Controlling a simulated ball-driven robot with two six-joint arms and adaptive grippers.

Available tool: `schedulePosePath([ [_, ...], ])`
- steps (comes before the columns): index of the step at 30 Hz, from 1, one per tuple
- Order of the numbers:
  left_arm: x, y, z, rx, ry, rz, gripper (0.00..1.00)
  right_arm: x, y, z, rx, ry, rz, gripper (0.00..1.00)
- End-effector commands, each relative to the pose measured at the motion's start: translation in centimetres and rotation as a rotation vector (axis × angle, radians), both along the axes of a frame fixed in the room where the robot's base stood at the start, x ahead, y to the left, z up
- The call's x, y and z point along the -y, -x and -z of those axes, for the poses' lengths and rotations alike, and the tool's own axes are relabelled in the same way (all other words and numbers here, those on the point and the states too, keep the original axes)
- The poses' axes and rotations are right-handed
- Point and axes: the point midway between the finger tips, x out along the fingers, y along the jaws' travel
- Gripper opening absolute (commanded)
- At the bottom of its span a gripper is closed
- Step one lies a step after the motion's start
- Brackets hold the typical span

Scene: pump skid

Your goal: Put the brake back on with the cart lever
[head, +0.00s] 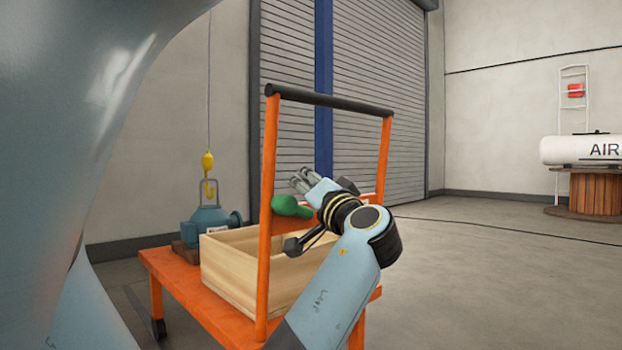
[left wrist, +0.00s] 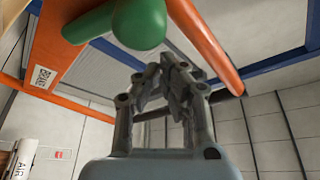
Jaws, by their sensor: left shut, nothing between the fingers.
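The cart lever shows as a rounded green handle (head: 290,206) beside the left upright of the orange cart (head: 268,150). In the left wrist view the green handle (left wrist: 138,22) is large and close, in front of an orange crossbar with a white label (left wrist: 43,77) that seems to read BRAKE. My left gripper (head: 303,180) is just above the handle in the head view, its fingers shut and empty. In the left wrist view the gripper's fingertips (left wrist: 172,72) appear apart from the handle. The lever's mount is hidden. My right gripper is not in view.
The cart has a black push bar (head: 330,101) on two orange uprights. On its deck are an open wooden crate (head: 228,282) and a blue-grey pump (head: 210,219) below a yellow hook (head: 208,165). Clear floor lies to the right, with an air tank (head: 582,149) beyond.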

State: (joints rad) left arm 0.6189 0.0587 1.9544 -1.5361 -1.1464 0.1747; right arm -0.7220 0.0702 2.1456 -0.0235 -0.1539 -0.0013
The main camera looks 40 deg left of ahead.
Motion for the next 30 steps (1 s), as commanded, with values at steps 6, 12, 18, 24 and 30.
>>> schedulePosePath([
  [6, -0.06, 0.72, 0.71, -0.001, 0.000, 0.000, 0.00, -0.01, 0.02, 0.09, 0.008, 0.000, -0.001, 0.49],
  [12, -0.08, 0.97, 0.99, 0.000, 0.000, 0.000, 0.00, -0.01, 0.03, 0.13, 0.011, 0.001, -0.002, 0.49],
  [18, -0.09, 1.03, 1.04, 0.000, 0.000, 0.000, 0.00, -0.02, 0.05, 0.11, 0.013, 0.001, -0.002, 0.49],
  [24, -0.08, 1.02, 1.04, 0.000, 0.000, 0.000, 0.00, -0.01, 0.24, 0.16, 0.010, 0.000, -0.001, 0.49],
  [30, -0.09, 1.00, 0.95, 0.000, 0.000, 0.000, 0.00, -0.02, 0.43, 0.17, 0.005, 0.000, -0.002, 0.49],
])
